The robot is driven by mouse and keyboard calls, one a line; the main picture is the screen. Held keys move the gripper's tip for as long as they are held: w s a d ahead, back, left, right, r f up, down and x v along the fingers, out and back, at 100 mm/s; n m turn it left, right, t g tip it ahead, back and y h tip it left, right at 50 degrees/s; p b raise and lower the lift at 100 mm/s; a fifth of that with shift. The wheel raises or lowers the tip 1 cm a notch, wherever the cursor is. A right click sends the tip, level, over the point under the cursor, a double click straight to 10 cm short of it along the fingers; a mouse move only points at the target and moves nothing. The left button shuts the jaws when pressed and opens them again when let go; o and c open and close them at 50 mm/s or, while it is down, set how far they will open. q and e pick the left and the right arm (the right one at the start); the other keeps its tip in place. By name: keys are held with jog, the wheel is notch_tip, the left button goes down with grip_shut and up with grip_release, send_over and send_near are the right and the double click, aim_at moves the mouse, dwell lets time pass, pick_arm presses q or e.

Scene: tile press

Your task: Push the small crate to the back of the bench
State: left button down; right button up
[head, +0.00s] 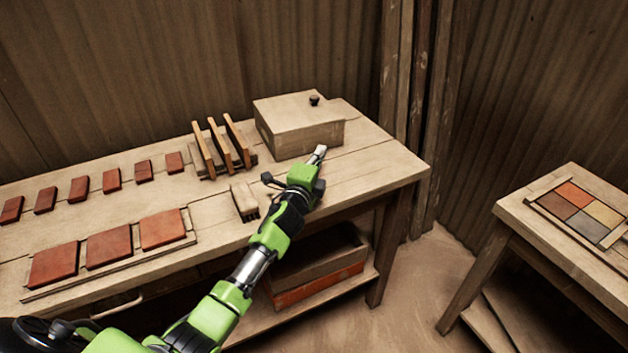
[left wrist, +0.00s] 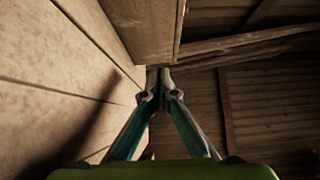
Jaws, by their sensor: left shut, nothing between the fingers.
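The small crate (head: 309,139) is a pale wooden box with a flat top and a small dark knob. It stands upright toward the back right of the bench (head: 370,176), with some bare bench top behind and to the right of it. My left gripper (head: 319,152) is shut and empty, low in front of the crate's front face near its right part. In the left wrist view the closed fingertips (left wrist: 158,73) are at the lower edge of the crate (left wrist: 143,28). I cannot tell whether they touch it. My right gripper is not in view.
A rack with upright wooden slats (head: 222,148) stands close left of the crate. A brush (head: 244,201) lies left of my arm. Several red tiles (head: 110,245) cover the left bench. A side table (head: 523,223) stands right, across a floor gap.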

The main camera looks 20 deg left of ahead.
pick_arm(q)
jog(key=shift+s+d+r, duration=0.1)
jog(key=shift+s+d, duration=0.1)
jog(key=shift+s, duration=0.5)
jog(key=shift+s+a, duration=0.1)
jog(key=shift+s, duration=0.2)
jog(key=shift+s+a+f, duration=0.15)
jog(key=shift+s+f, duration=0.1)
jog(key=shift+s, duration=0.2)
jog(key=shift+s+a+f, duration=0.15)
jog(key=shift+s+f, duration=0.05)
jog(key=shift+s, duration=0.2)
jog(key=s, duration=0.2)
jog(key=s+d, duration=0.1)
jog(key=s, duration=0.1)
jog(key=shift+s+r, duration=0.1)
jog(key=shift+r, duration=0.15)
jog(key=shift+s, duration=0.8)
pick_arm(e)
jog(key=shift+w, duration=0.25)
